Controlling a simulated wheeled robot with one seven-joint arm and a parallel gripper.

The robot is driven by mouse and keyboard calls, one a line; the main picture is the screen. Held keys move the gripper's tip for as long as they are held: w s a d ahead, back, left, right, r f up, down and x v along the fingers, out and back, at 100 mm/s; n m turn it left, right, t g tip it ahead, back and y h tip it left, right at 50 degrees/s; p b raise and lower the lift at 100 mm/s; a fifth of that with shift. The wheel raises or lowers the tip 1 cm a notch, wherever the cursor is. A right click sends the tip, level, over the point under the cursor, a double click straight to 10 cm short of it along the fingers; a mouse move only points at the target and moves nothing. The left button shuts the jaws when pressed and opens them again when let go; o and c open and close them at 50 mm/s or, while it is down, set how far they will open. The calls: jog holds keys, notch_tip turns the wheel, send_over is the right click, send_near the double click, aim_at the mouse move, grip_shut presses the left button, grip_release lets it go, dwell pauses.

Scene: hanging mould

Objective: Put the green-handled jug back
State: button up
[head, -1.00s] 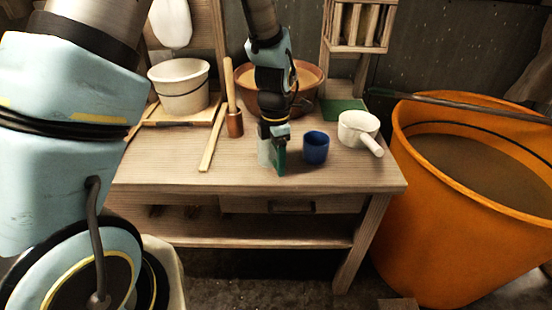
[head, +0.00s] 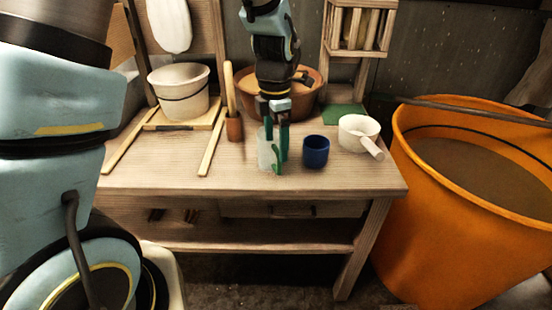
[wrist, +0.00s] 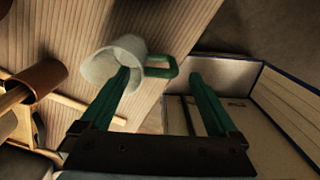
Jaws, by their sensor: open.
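The jug (head: 265,153) is pale and stands on the workbench near its front, with its green handle (head: 278,160) towards the front right. In the wrist view the jug (wrist: 103,66) shows its open mouth, and its green handle (wrist: 163,68) lies between the tips of my fingers in the picture. My gripper (head: 277,150) is open, pointing down at the jug, its two green fingers apart. In the wrist view my gripper (wrist: 160,76) has its left finger overlapping the jug's mouth; I cannot tell whether it touches. The fingers hide part of the jug in the head view.
A blue cup (head: 316,152) stands close right of the jug, and a white pan (head: 356,137) beyond it. A green mat (head: 346,113) lies behind them. A brown bowl (head: 309,91) is behind my gripper. A brown holder (head: 235,128) with a stick stands left.

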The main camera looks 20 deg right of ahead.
notch_tip(320, 180, up, 5)
jog(key=shift+r, duration=0.2)
jog(key=w+a+f+m+t, duration=0.1)
jog(key=a+m, duration=1.7)
jog(key=a, duration=1.2)
jog(key=shift+w+a+m+t, duration=0.2)
jog(key=shift+a+m+t, duration=0.1)
jog(key=shift+m, duration=0.1)
